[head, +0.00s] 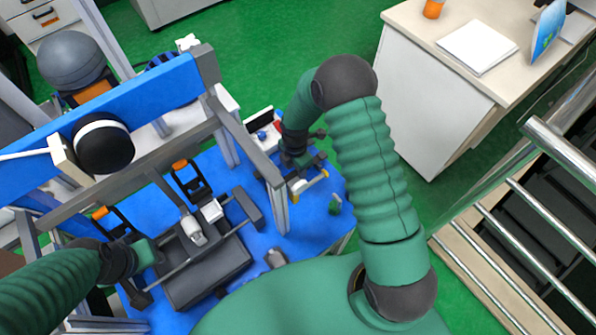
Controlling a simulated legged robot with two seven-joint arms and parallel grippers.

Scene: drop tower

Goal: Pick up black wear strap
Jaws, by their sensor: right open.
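No part is clearly recognisable as the black wear strap. Two black frame-like pieces with orange tops, one at the middle (190,182) and one further left (112,220), stand on the blue table and may be strap parts. My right gripper (312,172) is open at the right side of the table, beside the grey frame post, above small yellow and grey parts. Its fingertips are small and partly hidden. My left gripper (135,283) is low at the left, close to a dark grey block, and its fingers are not clear.
The blue table (315,215) carries a grey frame with a blue beam (140,100) and a dark fixture block (208,270) with rods. A small red-and-white box (264,124) lies near the right post. A white desk (425,100) stands at right, metal railings (560,150) at far right. Green floor lies between.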

